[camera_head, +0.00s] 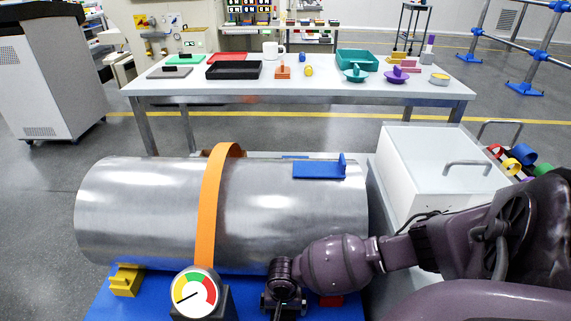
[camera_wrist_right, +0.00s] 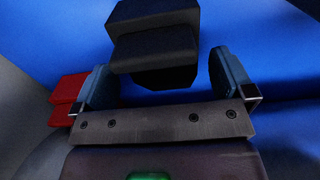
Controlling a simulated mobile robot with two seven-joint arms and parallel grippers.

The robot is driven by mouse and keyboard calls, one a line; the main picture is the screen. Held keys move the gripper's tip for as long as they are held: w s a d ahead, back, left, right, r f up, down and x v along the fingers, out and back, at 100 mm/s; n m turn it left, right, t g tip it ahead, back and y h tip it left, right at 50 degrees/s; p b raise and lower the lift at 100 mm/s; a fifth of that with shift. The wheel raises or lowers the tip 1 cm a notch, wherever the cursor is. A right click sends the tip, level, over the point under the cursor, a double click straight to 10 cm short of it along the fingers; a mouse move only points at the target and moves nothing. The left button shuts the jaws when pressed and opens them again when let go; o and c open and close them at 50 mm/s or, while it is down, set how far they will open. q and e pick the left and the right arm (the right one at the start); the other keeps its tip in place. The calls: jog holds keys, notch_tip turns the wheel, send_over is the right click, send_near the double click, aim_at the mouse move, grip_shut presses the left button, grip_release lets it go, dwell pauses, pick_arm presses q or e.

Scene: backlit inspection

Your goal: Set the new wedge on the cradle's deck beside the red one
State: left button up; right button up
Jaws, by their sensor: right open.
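My right gripper (camera_head: 284,301) reaches down to the blue deck of the cradle (camera_head: 145,300) in front of the metal cylinder. In the right wrist view its two fingers are open. A black stepped block (camera_wrist_right: 155,45), which looks like the new wedge, lies between and ahead of them over the blue deck. I cannot tell whether the block rests fully on the deck. The red wedge (camera_wrist_right: 66,100) is at the left of that view, outside the fingers; in the head view only a bit of red (camera_head: 331,301) shows beside my gripper. My left gripper is not in view.
The steel cylinder (camera_head: 140,215) with an orange strap (camera_head: 209,205) lies behind my gripper. A gauge (camera_head: 195,292) and a yellow wedge (camera_head: 126,281) stand to the left. A blue bracket (camera_head: 318,170) sits on the cylinder. A white box (camera_head: 430,185) stands right.

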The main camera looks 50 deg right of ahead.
pick_arm(q)
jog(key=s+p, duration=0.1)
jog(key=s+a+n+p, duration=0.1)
jog(key=p, duration=0.1)
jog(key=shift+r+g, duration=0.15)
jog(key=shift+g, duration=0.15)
pick_arm(e)
notch_tip(320, 180, up, 10)
jog(key=shift+f, duration=0.1)
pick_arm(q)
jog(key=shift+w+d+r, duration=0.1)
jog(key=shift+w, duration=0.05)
